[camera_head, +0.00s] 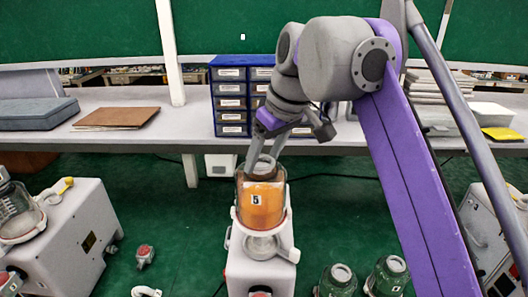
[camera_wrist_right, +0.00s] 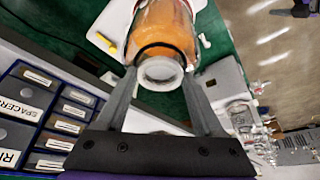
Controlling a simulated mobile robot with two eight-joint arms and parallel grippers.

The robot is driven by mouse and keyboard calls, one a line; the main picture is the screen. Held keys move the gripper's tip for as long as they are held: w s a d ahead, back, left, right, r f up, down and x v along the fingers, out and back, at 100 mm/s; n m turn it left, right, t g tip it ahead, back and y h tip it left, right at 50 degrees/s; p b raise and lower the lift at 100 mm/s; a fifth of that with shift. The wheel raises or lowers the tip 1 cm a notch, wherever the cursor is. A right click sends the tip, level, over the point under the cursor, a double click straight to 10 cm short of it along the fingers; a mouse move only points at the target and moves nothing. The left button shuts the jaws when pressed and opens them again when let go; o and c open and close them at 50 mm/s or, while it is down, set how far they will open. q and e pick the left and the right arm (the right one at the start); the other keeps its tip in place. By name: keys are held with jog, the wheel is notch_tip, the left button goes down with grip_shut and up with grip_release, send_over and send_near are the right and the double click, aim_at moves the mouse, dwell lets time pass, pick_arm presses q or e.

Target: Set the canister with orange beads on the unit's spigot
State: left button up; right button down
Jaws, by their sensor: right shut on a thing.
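The canister with orange beads (camera_head: 260,204), marked 5, is upright above the middle white unit (camera_head: 258,277). My right gripper (camera_head: 262,166) is shut on its upper end from above. In the right wrist view the canister (camera_wrist_right: 163,28) shows its round grey end (camera_wrist_right: 160,72) between the two fingers of my right gripper (camera_wrist_right: 160,80). A pale ring-like holder (camera_head: 262,245) on the unit shows just below and in front of the canister. The spigot is hidden, so I cannot tell whether the canister touches it. My left gripper is not in view.
Another white unit (camera_head: 75,240) with a clear canister (camera_head: 15,213) stands at left. A grey unit (camera_head: 486,240) stands at right. A grey bench (camera_head: 170,125) with blue drawers (camera_head: 230,100) runs behind.

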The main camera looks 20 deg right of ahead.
aim_at(264, 179)
notch_tip(264, 179, down, 3)
jog(key=shift+s+r+b, duration=0.1)
jog(key=shift+s+b, duration=0.05)
jog(key=shift+b, duration=0.35)
jog(key=shift+f+b, duration=0.5)
jog(key=shift+f, duration=0.75)
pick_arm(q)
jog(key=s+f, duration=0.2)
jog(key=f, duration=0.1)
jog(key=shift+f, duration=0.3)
pick_arm(e)
jog(key=shift+f, duration=0.1)
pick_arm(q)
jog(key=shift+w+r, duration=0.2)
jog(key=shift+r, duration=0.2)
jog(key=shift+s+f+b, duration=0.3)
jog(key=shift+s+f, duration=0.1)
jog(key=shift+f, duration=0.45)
pick_arm(e)
jog(key=shift+f, duration=1.5)
grip_release()
